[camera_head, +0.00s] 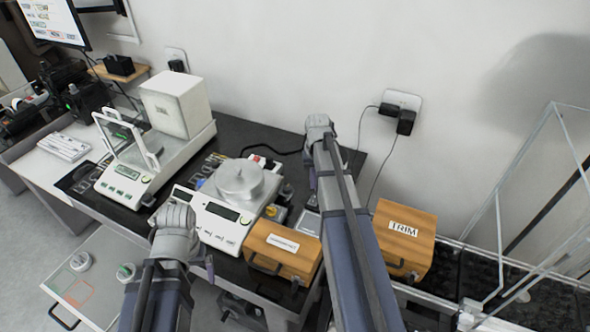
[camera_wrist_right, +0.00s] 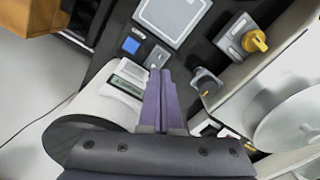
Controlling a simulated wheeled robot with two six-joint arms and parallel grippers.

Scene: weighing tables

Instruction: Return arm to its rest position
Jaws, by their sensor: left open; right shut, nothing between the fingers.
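My left gripper (camera_head: 178,232) is in the head view at lower left, in front of the white scale with a round metal pan (camera_head: 240,182). It is open, and I see nothing held in it; its fingertips are mostly hidden. My right arm reaches up the middle of the head view, past the wooden TRIM box (camera_head: 402,240), to my right gripper (camera_head: 318,140) over the back of the dark table. The right wrist view shows the right gripper's purple fingers (camera_wrist_right: 158,100) shut together and empty, above small items on the dark surface.
A balance with a glass shield (camera_head: 128,170) and a white box (camera_head: 176,105) stand at left. A second wooden box (camera_head: 281,250) is between my arms. A clear frame (camera_head: 545,200) rises at right. A yellow-knobbed piece (camera_wrist_right: 256,41) lies near the right fingers.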

